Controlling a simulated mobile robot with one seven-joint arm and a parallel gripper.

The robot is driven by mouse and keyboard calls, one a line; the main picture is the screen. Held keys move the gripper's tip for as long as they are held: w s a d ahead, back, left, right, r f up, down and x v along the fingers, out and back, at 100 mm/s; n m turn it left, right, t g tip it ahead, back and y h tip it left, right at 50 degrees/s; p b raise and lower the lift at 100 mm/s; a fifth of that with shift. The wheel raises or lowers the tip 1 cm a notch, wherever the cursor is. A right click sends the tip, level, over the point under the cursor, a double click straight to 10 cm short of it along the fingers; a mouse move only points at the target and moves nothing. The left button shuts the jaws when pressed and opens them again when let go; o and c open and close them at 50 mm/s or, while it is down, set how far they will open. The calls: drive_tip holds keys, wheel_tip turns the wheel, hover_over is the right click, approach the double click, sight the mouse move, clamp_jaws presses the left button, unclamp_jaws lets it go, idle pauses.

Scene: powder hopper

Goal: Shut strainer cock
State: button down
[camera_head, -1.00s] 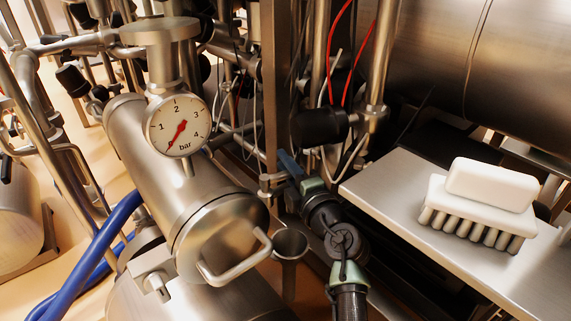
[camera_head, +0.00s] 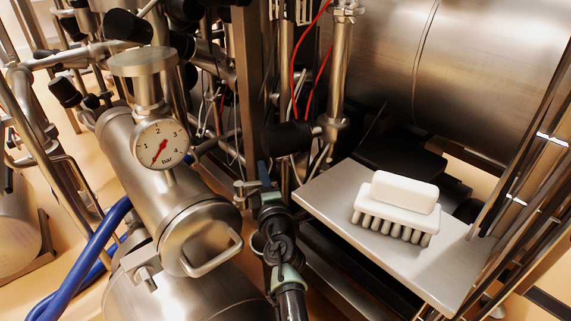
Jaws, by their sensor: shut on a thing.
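The strainer is a steel cylinder (camera_head: 150,185) at left, with a round pressure gauge (camera_head: 161,144) on top and a handled end cap (camera_head: 205,238). A small steel cock (camera_head: 241,186) sits to the right of the end cap. A dark blue lever (camera_head: 263,171) stands up beside it and seems to be its handle. My gripper (camera_head: 265,190) comes from below on my dark arm and is shut on this lever. The fingertips are small and partly hidden, so the exact grip is unclear. A funnel (camera_head: 257,242) below the cock is partly hidden by my arm.
A steel shelf (camera_head: 325,195) with a white brush (camera_head: 400,205) is close on the right of my arm. A large steel drum (camera_head: 480,70), pipes and red wires (camera_head: 294,60) crowd the back. Blue hoses (camera_head: 95,245) run at lower left.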

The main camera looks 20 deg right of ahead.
drive_tip(key=shift+s+d+r+m+h+p, duration=0.1)
drive_tip(key=shift+s+r+m+h+p, duration=0.2)
drive_tip(key=shift+m+h+p, duration=0.45)
drive_tip(key=shift+s+f+h+p, duration=0.1)
drive_tip(key=shift+f+h+p, duration=0.15)
drive_tip(key=shift+h, duration=0.4)
drive_tip(key=c, duration=1)
unclamp_jaws()
